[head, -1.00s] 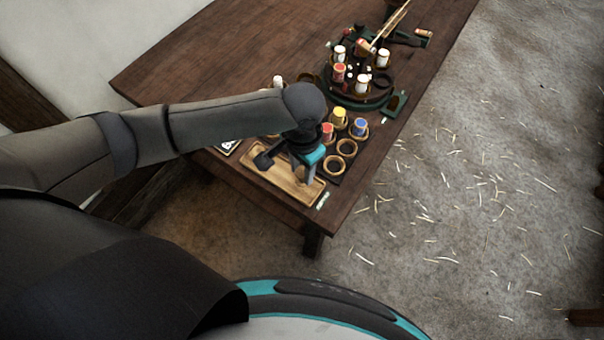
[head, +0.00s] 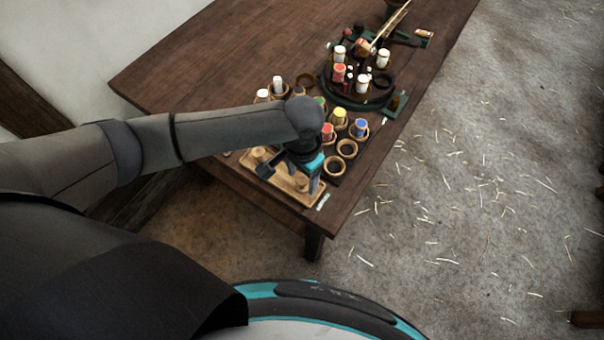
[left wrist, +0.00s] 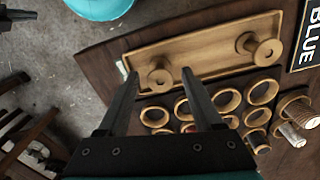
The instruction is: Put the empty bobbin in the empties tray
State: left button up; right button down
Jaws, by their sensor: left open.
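The empties tray (head: 272,180) is a shallow wooden tray near the table's front corner. It also shows in the left wrist view (left wrist: 205,63). Two bare wooden bobbins stand in it, one (left wrist: 160,80) toward its left end and one (left wrist: 258,50) toward its right end in the wrist view. In the head view they show as one at the far left (head: 260,154) and one beside my fingers (head: 302,184). My left gripper (left wrist: 160,72) is open above the tray, its fingers on either side of the left-end bobbin, with visible gaps. My right gripper is not in view.
Several wooden ring holders (head: 347,148), some with coloured bobbins such as a blue one (head: 360,127), sit close beside the tray. A round green-rimmed stand (head: 352,102) with bobbins is farther back. A sign reading BLUE (left wrist: 308,38) lies near the tray. The table's left part is clear.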

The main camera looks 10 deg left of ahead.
aim_at(302, 179)
pick_arm(q)
notch_tip(302, 179, up, 12)
jog(key=p, duration=0.2)
jog(key=shift+r+p, duration=0.2)
jog(key=shift+p, duration=0.2)
